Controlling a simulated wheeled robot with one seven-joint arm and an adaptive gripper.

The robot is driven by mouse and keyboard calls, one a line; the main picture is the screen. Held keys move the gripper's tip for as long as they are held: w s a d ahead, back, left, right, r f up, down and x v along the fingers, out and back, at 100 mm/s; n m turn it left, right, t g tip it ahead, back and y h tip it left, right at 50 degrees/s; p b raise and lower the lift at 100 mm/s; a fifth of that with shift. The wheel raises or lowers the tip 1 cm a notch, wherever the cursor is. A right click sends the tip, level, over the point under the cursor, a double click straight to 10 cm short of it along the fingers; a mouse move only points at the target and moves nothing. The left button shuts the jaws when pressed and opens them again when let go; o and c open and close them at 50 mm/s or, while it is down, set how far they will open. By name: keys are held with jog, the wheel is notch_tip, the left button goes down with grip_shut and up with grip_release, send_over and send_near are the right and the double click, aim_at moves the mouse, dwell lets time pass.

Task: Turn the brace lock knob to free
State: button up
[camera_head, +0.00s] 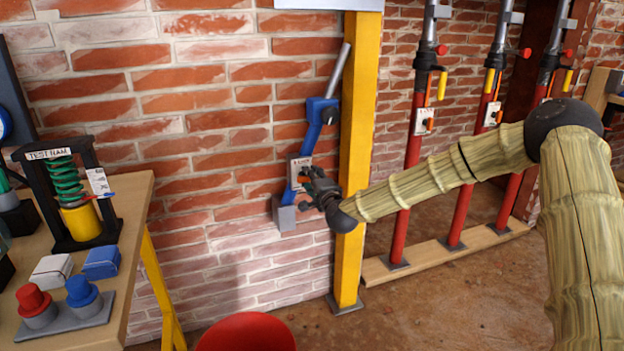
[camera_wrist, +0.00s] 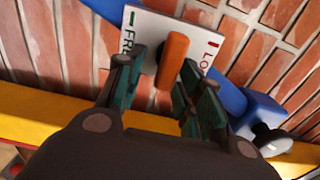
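The blue brace (camera_head: 314,132) leans against the brick wall, left of the yellow post. It also shows in the wrist view (camera_wrist: 232,97). Its white label plate (camera_wrist: 142,28) reads FREE with a green mark on the left and LO… with a red mark on the right, the rest hidden. The orange lock knob (camera_wrist: 172,60) stands on the plate, its long side pointing between the two marks. My gripper (camera_head: 318,188) is at the plate. In the wrist view my gripper (camera_wrist: 160,72) is open, its fingers either side of the knob; contact is not visible.
The yellow post (camera_head: 358,130) stands close behind my wrist. Red props (camera_head: 412,140) stand on a wooden sill (camera_head: 440,252) at the right. A bench (camera_head: 125,215) with a test ram (camera_head: 75,195) is at the left. A red bucket (camera_head: 245,335) is at the bottom.

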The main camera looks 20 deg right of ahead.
jog(key=shift+a, duration=0.1)
jog(key=s, duration=1.2)
jog(key=shift+d, duration=0.25)
jog(key=shift+d, duration=0.1)
